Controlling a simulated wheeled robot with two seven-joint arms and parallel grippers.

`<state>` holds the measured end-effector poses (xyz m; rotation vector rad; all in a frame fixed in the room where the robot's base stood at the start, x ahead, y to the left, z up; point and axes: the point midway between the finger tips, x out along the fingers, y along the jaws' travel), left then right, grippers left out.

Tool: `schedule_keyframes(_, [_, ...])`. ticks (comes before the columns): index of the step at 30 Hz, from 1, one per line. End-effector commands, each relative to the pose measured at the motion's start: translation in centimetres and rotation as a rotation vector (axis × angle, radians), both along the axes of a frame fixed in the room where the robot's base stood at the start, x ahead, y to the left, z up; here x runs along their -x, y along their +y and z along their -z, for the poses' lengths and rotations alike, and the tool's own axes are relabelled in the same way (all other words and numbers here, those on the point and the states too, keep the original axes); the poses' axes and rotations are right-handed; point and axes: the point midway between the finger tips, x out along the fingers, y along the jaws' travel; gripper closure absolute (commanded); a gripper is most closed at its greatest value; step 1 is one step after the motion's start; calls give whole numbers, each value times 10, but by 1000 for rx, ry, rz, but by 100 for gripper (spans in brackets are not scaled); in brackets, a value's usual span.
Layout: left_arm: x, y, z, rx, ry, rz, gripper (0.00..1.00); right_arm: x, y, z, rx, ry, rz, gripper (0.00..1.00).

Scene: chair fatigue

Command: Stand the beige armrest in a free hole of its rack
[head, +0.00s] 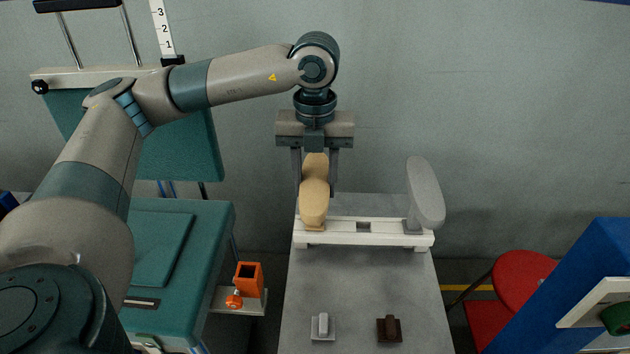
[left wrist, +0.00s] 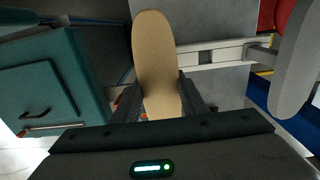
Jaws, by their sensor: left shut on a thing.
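The beige armrest (head: 314,203) stands roughly upright at the left end of the white rack (head: 390,239). Its foot is at the left hole place; I cannot tell how deep it sits. My left gripper (head: 315,178) is shut on the armrest from above and behind, with a finger on each side. In the left wrist view the armrest (left wrist: 156,55) lies between the fingers (left wrist: 160,98) and hides the rack's left end. The rack's middle hole (head: 363,227) is empty. A grey armrest (head: 425,192) stands at its right end. My right gripper is not in view.
The rack is on a grey table (head: 360,284). Two small handled pieces, one grey (head: 323,326) and one brown (head: 388,329), are at its front. A teal chair or bench (head: 180,240) and an orange holder (head: 248,277) are left. A red stool (head: 522,278) and blue machine (head: 585,285) are right.

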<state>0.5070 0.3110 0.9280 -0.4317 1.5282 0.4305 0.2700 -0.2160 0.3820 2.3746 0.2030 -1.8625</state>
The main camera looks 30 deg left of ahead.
Motion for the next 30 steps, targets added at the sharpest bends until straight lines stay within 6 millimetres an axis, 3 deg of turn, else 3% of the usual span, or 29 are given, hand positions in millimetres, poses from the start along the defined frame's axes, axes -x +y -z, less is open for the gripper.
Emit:
schedule_keyframes(5, [0,0,1,0,-1,0,81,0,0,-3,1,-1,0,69])
schedule_keyframes(6, [0,0,1,0,-1,0,59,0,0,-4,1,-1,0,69])
schedule_keyframes(9, [0,0,1,0,-1,0,39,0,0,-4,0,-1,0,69])
schedule_keyframes(22, [0,0,-3,1,-1,0,39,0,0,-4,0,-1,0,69])
schedule_keyframes(30, [-1,0,-32,0,-4,0,39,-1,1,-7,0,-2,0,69])
